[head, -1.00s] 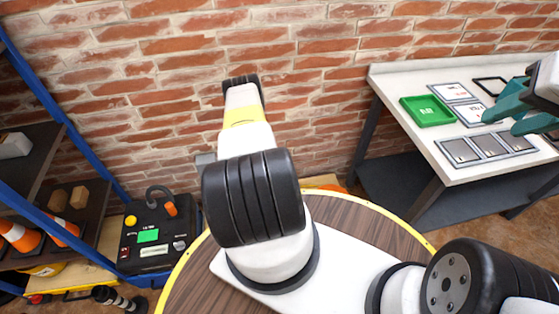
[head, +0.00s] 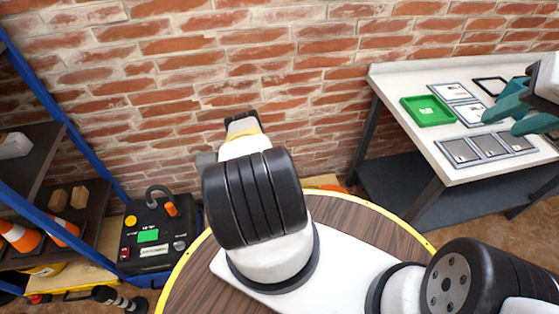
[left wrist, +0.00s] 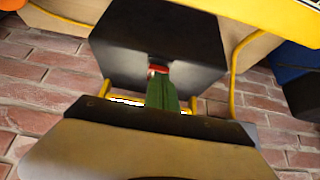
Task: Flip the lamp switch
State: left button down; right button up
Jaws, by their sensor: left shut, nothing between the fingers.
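In the left wrist view a dark box (left wrist: 120,50) with yellow bars beside it fills the top middle; it looks like the lamp. A small red part (left wrist: 158,68), possibly its switch, shows on the box's face. My left gripper (left wrist: 159,80), with green fingers, is shut and empty, its tips at or just in front of the red part. I cannot tell whether they touch. In the head view my left arm hides that gripper and the lamp. My right gripper (head: 521,111), with teal fingers, is open and empty above the workbench.
A white-topped workbench (head: 400,80) with a green tray (head: 427,110) and framed cards stands at the right. A black control box (head: 150,235) and a blue-framed shelf (head: 45,100) are at the left. A brick wall (head: 310,60) closes the back.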

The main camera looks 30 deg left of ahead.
pick_arm(q)
jog(key=shift+s+d+f, duration=0.2)
jog(key=shift+s+f, duration=0.1)
jog(key=shift+f, duration=0.45)
jog(key=shift+r, duration=0.15)
jog(key=shift+r, duration=0.7)
